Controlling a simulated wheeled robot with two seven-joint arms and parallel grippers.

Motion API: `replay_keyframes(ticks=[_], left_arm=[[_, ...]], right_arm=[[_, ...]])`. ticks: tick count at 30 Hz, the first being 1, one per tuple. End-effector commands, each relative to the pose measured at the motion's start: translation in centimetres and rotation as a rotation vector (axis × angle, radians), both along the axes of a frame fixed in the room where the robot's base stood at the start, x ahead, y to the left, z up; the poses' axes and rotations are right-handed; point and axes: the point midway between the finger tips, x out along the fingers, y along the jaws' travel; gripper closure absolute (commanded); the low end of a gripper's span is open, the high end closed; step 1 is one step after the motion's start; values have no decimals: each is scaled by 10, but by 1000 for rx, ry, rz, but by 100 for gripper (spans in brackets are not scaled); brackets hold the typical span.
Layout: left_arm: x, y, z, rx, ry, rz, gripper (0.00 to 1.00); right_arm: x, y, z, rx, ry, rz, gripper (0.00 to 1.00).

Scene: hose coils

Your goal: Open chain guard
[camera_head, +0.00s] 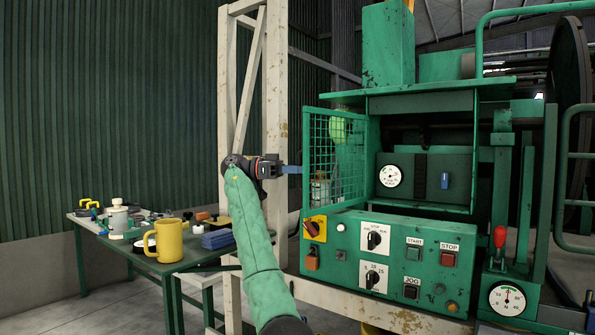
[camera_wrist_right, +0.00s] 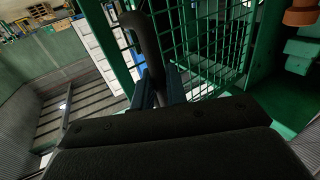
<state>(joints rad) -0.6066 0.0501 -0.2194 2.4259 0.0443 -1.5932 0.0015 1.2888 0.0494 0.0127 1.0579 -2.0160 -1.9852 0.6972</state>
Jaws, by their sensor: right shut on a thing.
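The chain guard (camera_head: 338,150) is a green wire-mesh panel in a green frame, at the left of the machine's upper front. It stands at an angle to the machine face, and the dark recess to its right is uncovered. In the right wrist view the mesh (camera_wrist_right: 215,40) fills the upper middle. My right gripper (camera_head: 297,169) is at the guard's left edge. In the wrist view its blue fingers (camera_wrist_right: 158,88) are shut on a dark upright handle bar (camera_wrist_right: 145,42) beside the mesh. The fingertips are partly hidden. My left gripper is not in view.
Below the guard is a green control panel (camera_head: 390,262) with knobs and buttons. A worn white post (camera_head: 275,120) stands behind my right arm. A green table (camera_head: 150,262) with a yellow mug (camera_head: 168,240) and small parts is at the left. A red-knobbed lever (camera_head: 500,237) is at the right.

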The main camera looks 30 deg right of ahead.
Motion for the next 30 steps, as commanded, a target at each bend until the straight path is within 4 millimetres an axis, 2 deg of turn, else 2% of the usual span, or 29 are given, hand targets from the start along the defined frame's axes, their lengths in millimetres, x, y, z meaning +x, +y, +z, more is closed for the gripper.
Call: replay_keyframes(ticks=[6,7,9,20,30], left_arm=[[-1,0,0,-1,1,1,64],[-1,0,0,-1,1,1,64],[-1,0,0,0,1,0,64],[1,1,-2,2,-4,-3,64],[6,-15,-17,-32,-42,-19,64]], right_arm=[[0,-1,0,3,0,0,100],[0,-1,0,3,0,0,80],[0,-1,0,2,1,0,68],[3,3,-1,2,1,2,68],[29,37,-2,5,1,2,68]])
